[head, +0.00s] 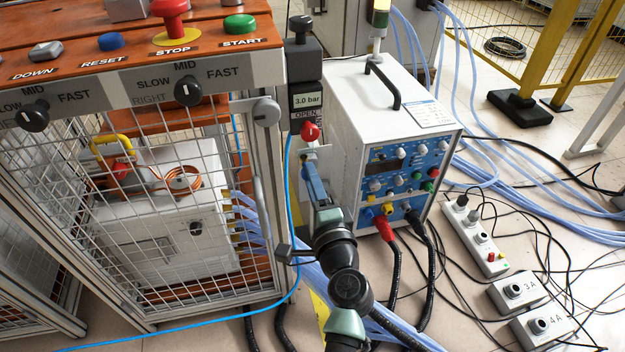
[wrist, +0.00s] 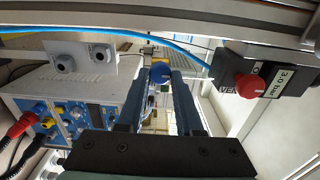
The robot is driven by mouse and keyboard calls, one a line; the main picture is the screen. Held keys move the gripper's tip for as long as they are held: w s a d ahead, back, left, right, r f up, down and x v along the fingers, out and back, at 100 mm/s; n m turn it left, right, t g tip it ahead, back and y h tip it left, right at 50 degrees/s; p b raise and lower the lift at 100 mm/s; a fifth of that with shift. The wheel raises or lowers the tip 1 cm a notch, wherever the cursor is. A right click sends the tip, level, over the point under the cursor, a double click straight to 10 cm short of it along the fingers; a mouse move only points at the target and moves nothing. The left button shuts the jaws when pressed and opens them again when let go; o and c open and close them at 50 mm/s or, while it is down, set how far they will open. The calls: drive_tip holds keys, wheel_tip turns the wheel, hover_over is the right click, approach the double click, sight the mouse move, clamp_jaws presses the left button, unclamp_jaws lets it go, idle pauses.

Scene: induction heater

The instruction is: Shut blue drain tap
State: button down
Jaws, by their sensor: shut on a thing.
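The blue drain tap shows in the wrist view as a small round blue knob (wrist: 160,72) between the tips of my two dark fingers. My gripper (wrist: 160,80) is shut on it. In the head view my gripper (head: 311,180) reaches up to just below the pressure unit (head: 306,95), beside the front post of the caged machine. There my fingers hide most or all of the blue tap. Which way the tap is turned cannot be told.
A red knob (head: 309,132) sits above my gripper, under the 3.0 bar display. A white power unit (head: 345,120) stands close on the right. A blue hose (head: 289,220) runs down on the left. The wire cage (head: 255,180) is left of my arm. Cables cover the floor.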

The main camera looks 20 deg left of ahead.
drive_tip(key=shift+f, duration=0.1)
drive_tip(key=c, duration=0.6)
unclamp_jaws()
drive_tip(key=p+v, duration=0.2)
drive_tip(key=v, duration=1.1)
drive_tip(key=shift+p, duration=0.3)
